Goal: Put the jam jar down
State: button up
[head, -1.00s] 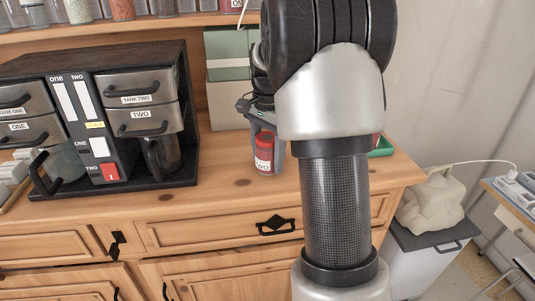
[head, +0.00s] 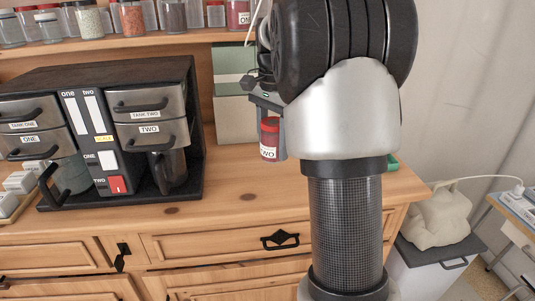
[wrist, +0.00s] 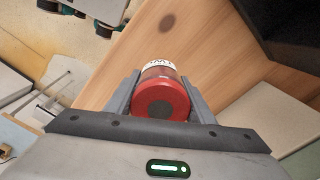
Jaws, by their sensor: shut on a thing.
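The jam jar (head: 269,142) has a red lid and a white label reading "TWO". It is upright over the dresser top (head: 230,190), in front of the pale green box. My gripper (head: 268,125) is shut on it, coming down from above. In the wrist view the red lid (wrist: 160,100) sits between the two grey fingers of my gripper (wrist: 160,88), with wood beyond it. I cannot tell whether the jar's base touches the dresser top.
A black coffee machine (head: 102,130) stands to the left. A pale green box (head: 233,80) stands behind the jar. Several jars (head: 130,18) line the shelf above. My arm hides much of the dresser's right end. The wood in front of the jar is clear.

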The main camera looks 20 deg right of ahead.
jog(key=shift+r, duration=0.75)
jog(key=shift+a+n+p, duration=0.3)
jog(key=s+a+f+n+p, duration=0.1)
jog(key=a+f+n+p, duration=0.1)
jog(key=a+n, duration=0.2)
jog(key=s+a+f+n+p, duration=0.1)
jog(key=a+f+n+p, duration=0.1)
jog(key=a+n, duration=0.2)
jog(key=s+a+f+n+p, duration=0.1)
jog(key=a+f+n+p, duration=0.1)
jog(key=a+n, duration=0.3)
jog(key=shift+s+a+f, duration=0.15)
jog(key=shift+s+a, duration=0.05)
jog(key=shift+s+a+f+n, duration=0.15)
jog(key=shift+a+f+n, duration=0.1)
jog(key=shift+n, duration=0.15)
jog(key=w+d, duration=0.1)
jog(key=w+d+r+m+b, duration=0.1)
jog(key=d, duration=0.1)
jog(key=w+d+r+m+b, duration=0.1)
jog(key=w+d, duration=0.1)
jog(key=shift+d+r, duration=0.1)
jog(key=shift+r, duration=0.05)
jog(key=w+d+r+m+b, duration=0.25)
jog(key=d+r+m, duration=0.2)
jog(key=d, duration=0.25)
jog(key=shift+n, duration=0.35)
jog(key=shift+d+f, duration=0.15)
jog(key=shift+f, duration=4.7)
